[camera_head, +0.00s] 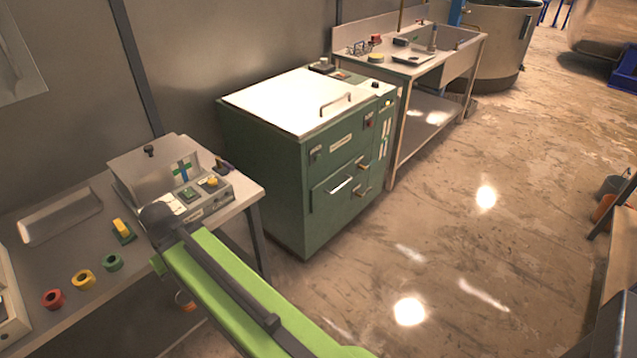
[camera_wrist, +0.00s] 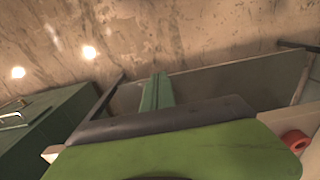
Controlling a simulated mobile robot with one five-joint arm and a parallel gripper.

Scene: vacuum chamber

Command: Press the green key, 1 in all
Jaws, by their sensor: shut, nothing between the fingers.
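The green key (camera_head: 188,194) is on the sloped front panel of a grey boxy device (camera_head: 140,168) on the table at left. A yellow key (camera_head: 212,181) is to its right on the same panel. My green and dark arm reaches from the bottom up to the device's front left corner in the head view, its dark rounded end just left of and below the green key. The wrist view shows mostly my own arm, the floor and furniture; the green key does not show there.
Red (camera_head: 52,299), yellow (camera_head: 83,278) and green (camera_head: 112,262) rings lie on the table, with a yellow-and-green block (camera_head: 122,231) and a metal tray (camera_head: 60,216). A green cabinet (camera_head: 265,160) stands to the right. Open floor (camera_head: 450,240) lies beyond it.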

